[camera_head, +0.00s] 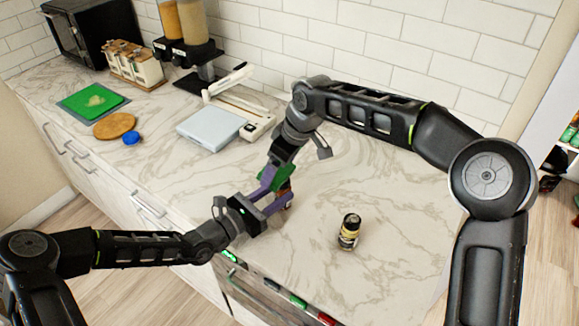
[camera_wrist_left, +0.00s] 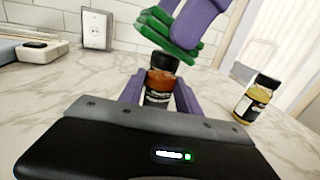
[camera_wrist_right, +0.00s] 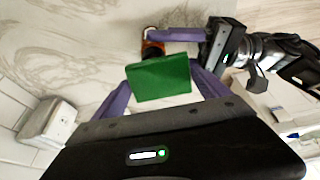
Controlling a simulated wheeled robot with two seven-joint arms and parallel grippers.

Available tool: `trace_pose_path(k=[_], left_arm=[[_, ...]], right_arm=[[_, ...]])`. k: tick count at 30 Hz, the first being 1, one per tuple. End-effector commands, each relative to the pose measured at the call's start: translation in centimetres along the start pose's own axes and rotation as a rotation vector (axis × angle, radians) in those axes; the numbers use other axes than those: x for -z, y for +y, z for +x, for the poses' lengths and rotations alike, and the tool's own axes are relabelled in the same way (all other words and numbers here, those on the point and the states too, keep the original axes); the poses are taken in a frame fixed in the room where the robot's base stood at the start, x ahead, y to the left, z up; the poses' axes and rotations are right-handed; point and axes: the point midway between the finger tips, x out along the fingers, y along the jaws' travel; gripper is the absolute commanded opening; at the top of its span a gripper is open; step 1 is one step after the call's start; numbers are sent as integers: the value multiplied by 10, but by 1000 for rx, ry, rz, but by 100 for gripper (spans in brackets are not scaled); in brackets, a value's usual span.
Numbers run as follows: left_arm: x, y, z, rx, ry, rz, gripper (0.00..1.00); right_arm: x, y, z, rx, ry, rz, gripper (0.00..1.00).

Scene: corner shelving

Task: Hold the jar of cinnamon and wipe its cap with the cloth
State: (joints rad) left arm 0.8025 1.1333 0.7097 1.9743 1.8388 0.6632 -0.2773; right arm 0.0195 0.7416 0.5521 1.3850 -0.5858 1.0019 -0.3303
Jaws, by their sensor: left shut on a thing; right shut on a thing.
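My left gripper (camera_head: 280,203) is shut on the cinnamon jar (camera_wrist_left: 160,83), an upright small jar with orange-brown contents, a dark label and a black cap. In the head view the jar (camera_head: 286,190) is mostly hidden by the grippers. My right gripper (camera_head: 272,177) is shut on a folded green cloth (camera_wrist_right: 160,79). In the left wrist view the cloth (camera_wrist_left: 168,38) is right at the top of the cap and overlaps it. I cannot tell whether they touch. In the right wrist view the jar (camera_wrist_right: 152,47) shows just beyond the cloth, with the left gripper's fingers around it.
A second jar (camera_head: 349,232) with a black cap and yellowish contents stands to the right on the marble counter. A white scale-like device (camera_head: 212,127), a green board (camera_head: 93,101), a round wooden board (camera_head: 115,126) and a blue lid (camera_head: 131,138) lie left. The right counter is mostly clear.

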Motion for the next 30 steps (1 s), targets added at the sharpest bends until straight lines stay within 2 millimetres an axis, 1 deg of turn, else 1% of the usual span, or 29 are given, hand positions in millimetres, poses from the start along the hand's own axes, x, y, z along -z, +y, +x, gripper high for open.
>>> trace_pose_path(k=[5,17,25,27,30], left_arm=[[0,0,0,1,-1,0,0],[0,1,0,-1,-1,0,0],[0,0,0,-1,-1,0,0],[0,0,0,0,-1,0,0],[0,0,0,0,-1,0,0]], right_arm=[[13,-7,6,2,-2,-1,53],[-19,9,-4,0,-5,3,53],[-42,18,-3,-1,-4,2,53],[-37,18,-9,-3,0,1,53],[-28,18,-33,-4,1,0,53]])
